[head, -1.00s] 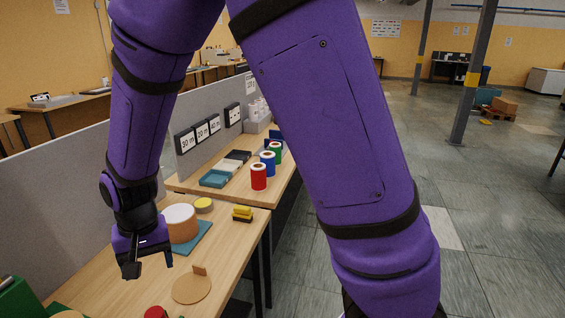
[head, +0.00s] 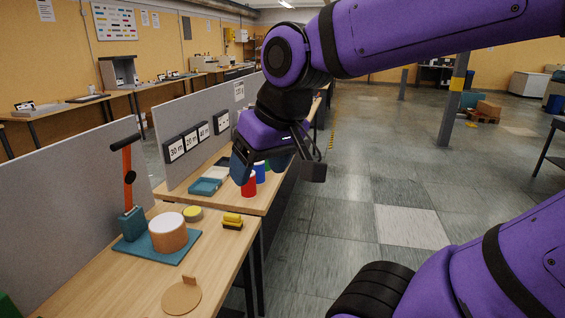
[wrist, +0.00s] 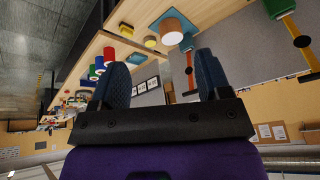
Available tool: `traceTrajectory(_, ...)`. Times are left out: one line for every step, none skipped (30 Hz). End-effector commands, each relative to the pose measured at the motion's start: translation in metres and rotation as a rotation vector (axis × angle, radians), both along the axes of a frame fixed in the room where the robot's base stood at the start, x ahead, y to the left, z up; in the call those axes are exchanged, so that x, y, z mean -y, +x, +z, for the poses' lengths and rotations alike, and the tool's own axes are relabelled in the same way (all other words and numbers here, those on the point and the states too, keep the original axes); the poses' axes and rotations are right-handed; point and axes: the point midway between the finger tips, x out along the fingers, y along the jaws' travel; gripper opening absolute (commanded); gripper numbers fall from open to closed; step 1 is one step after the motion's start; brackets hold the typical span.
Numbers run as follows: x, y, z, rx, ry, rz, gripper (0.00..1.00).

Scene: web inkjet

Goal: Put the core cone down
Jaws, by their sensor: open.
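My gripper (head: 278,168) is open and raised at the near edge of the benches, in front of the coloured spools in the picture. In the wrist view its dark blue fingers (wrist: 162,70) stand apart with nothing between them. A brown cylinder with a white top (head: 169,236) stands upright on a teal base (head: 130,247), which also carries a post with an orange lever (head: 127,165). The cylinder also shows in the wrist view (wrist: 173,28), apart from the fingers. I cannot tell for certain which thing is the core cone.
A red spool (head: 249,185) and a blue spool (head: 259,174) stand on the far bench, partly covered by my gripper. A yellow disc (head: 193,214), a yellow-and-black block (head: 232,221) and a round wooden piece (head: 181,297) lie on the near bench.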

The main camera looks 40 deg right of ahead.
Motion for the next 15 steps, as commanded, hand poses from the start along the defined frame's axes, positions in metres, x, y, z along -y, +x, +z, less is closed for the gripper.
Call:
traceTrajectory(0.005, -0.010, 0.004, 0.023, -0.019, -0.006, 0.70)
traceTrajectory(0.008, -0.015, 0.005, 0.031, -0.029, -0.007, 0.70)
traceTrajectory(0.010, -0.021, 0.007, 0.039, -0.041, -0.009, 0.70)
traceTrajectory(0.012, -0.024, 0.008, 0.046, -0.050, -0.009, 0.70)
traceTrajectory(0.013, -0.027, 0.008, 0.050, -0.057, -0.009, 0.70)
traceTrajectory(0.014, -0.031, 0.009, 0.055, -0.066, -0.010, 0.70)
traceTrajectory(0.015, -0.032, 0.009, 0.058, -0.070, -0.011, 0.70)
traceTrajectory(0.016, -0.034, 0.009, 0.059, -0.074, -0.010, 0.70)
traceTrajectory(0.016, -0.035, 0.009, 0.061, -0.077, -0.011, 0.70)
traceTrajectory(0.016, -0.035, 0.010, 0.061, -0.078, -0.011, 0.70)
traceTrajectory(0.016, -0.036, 0.010, 0.061, -0.080, -0.011, 0.70)
traceTrajectory(0.016, -0.036, 0.010, 0.061, -0.080, -0.011, 0.70)
traceTrajectory(0.016, -0.036, 0.010, 0.061, -0.079, -0.010, 0.70)
traceTrajectory(0.016, -0.036, 0.010, 0.061, -0.079, -0.010, 0.70)
traceTrajectory(0.016, -0.035, 0.010, 0.061, -0.079, -0.010, 0.70)
